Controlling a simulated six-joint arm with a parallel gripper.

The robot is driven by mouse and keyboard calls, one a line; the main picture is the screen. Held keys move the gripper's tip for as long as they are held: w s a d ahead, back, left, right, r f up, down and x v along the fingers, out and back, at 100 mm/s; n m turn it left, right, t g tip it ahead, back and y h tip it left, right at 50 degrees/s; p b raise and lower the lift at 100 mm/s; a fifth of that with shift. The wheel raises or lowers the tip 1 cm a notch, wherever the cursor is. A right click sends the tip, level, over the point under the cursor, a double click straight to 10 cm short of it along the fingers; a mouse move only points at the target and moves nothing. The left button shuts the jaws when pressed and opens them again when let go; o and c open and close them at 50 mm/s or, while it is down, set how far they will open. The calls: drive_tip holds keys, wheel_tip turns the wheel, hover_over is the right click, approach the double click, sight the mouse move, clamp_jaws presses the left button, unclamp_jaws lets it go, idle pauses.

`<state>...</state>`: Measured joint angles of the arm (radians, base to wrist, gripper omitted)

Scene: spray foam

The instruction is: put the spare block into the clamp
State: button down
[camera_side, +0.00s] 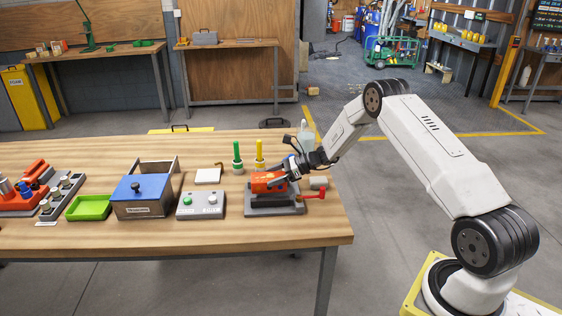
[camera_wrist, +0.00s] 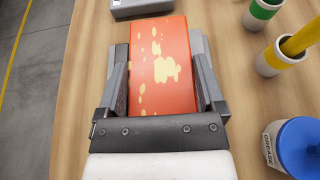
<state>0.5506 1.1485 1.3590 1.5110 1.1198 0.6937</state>
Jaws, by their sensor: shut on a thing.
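An orange block (camera_side: 266,181) with pale yellow patches is at the clamp (camera_side: 262,210), which has a grey base and a red handle (camera_side: 314,194) on its right. I cannot tell whether the block rests in the clamp or hangs just above it. My gripper (camera_side: 277,177) is shut on this block. In the wrist view the block (camera_wrist: 162,65) lies between the two fingers of my gripper (camera_wrist: 162,80), and its far end reaches past them. The clamp is partly hidden by my gripper.
A green marker (camera_side: 237,155) and a yellow one (camera_side: 259,154) stand in holders behind the clamp. A grease can (camera_wrist: 295,148) is near my gripper. A button box (camera_side: 201,205), a blue-lidded metal box (camera_side: 145,190) and a green tray (camera_side: 90,208) stand to the left.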

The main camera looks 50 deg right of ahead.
drive_tip(key=shift+f, duration=1.15)
drive_tip(key=shift+f, duration=0.1)
unclamp_jaws()
drive_tip(key=shift+f, duration=0.15)
drive_tip(key=shift+s+d+r, duration=0.2)
drive_tip(key=shift+r, duration=0.05)
drive_tip(key=v, duration=1.1)
drive_tip(key=shift+s, duration=0.2)
drive_tip(key=shift+r, duration=0.2)
